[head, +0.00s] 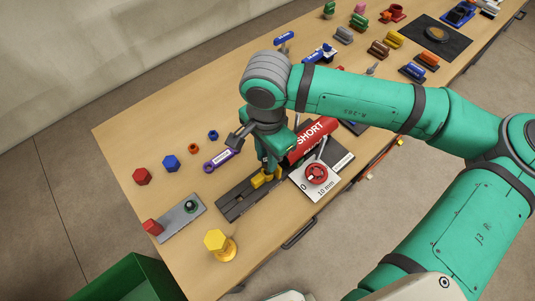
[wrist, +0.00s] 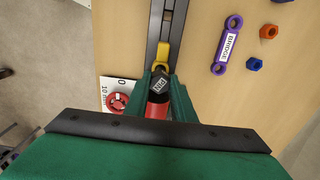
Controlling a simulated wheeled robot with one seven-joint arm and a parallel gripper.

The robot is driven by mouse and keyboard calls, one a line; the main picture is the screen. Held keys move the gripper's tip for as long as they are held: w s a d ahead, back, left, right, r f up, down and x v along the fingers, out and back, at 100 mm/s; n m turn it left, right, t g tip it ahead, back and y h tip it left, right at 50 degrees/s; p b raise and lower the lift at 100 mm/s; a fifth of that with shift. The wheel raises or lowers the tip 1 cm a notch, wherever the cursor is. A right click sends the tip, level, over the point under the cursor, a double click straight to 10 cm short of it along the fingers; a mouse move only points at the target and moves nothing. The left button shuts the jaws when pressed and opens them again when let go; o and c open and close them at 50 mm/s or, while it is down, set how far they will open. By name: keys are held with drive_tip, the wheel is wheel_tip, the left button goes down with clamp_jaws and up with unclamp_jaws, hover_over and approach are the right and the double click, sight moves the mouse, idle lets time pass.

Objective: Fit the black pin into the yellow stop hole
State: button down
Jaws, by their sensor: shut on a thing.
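The yellow stop (wrist: 162,50) sits on a dark slotted rail (wrist: 167,18) in the wrist view. Its near end is rounded, with a hole just ahead of my fingertips. It also shows in the head view (head: 264,179), partly hidden by my gripper (head: 268,166). In the wrist view my gripper (wrist: 161,78) is shut on the black pin (wrist: 159,86), whose dark top carries a small white label. The pin is close to the stop's rounded end. Its lower tip is hidden, so I cannot tell whether it is in the hole.
A red "SHORT" piece (head: 311,137) and a white plate with a red dial (head: 317,175) stand close right of my gripper. A yellow knob (head: 219,243), grey plate (head: 181,220) and purple link (head: 219,158) lie nearby. A green bin (head: 128,284) is front left.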

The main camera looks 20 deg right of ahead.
drive_tip(key=shift+f, duration=0.5)
idle(0.4)
drive_tip(key=shift+w+r, duration=0.1)
drive_tip(key=shift+r, duration=0.35)
drive_tip(key=shift+f, duration=0.65)
idle(1.2)
drive_tip(key=shift+r, duration=0.2)
drive_tip(key=shift+r, duration=0.4)
drive_tip(key=shift+a, duration=0.1)
idle(0.6)
drive_tip(key=shift+f, duration=0.6)
idle(0.7)
